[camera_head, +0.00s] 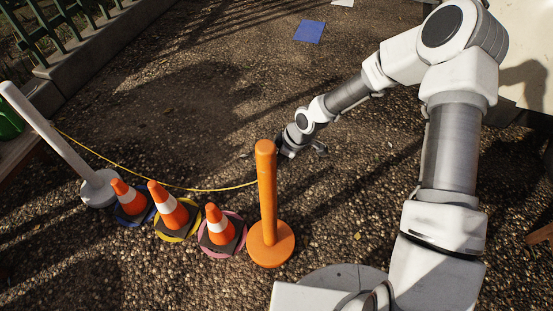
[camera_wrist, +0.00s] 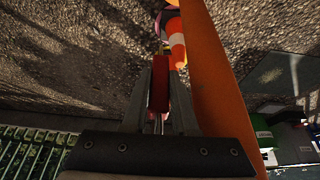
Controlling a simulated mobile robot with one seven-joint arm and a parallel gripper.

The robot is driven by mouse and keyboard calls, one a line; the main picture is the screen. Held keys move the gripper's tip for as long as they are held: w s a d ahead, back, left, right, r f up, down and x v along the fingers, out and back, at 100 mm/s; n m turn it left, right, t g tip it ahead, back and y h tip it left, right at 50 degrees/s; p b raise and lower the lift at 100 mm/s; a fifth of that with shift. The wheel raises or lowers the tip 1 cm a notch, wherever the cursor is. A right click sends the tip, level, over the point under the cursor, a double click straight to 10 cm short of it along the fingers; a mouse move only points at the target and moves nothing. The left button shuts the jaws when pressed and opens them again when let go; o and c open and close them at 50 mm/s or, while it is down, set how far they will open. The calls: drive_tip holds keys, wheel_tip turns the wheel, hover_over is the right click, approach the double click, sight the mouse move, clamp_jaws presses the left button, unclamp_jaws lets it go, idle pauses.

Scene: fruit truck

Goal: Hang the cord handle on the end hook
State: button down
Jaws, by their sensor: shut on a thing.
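My gripper (camera_head: 284,152) is just behind and to the right of the orange post (camera_head: 266,190) in the head view. In the wrist view my gripper (camera_wrist: 159,85) is shut on the red cord handle (camera_wrist: 158,88). The orange post (camera_wrist: 212,75) runs close along the right side of the fingers there; I cannot tell whether they touch. The yellow cord (camera_head: 190,187) sags from the leaning white post (camera_head: 45,130) towards the orange post. Its end by my gripper is hidden in the head view. I cannot make out the end hook in either view.
Several orange and white cones stand on coloured discs between the posts, including a cone (camera_head: 220,228) nearest the orange post. A blue square (camera_head: 309,31) lies on the gravel at the back. A stone kerb (camera_head: 95,40) runs along the left.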

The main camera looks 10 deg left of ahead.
drive_tip(key=shift+s+f, duration=0.3)
drive_tip(key=c, duration=0.6)
unclamp_jaws()
drive_tip(key=shift+w, duration=0.1)
drive_tip(key=shift+r, duration=0.1)
drive_tip(key=p+v, duration=0.3)
drive_tip(key=v, duration=0.5)
drive_tip(key=p+v, duration=0.4)
drive_tip(key=v, duration=0.5)
drive_tip(key=shift+w+r, duration=0.25)
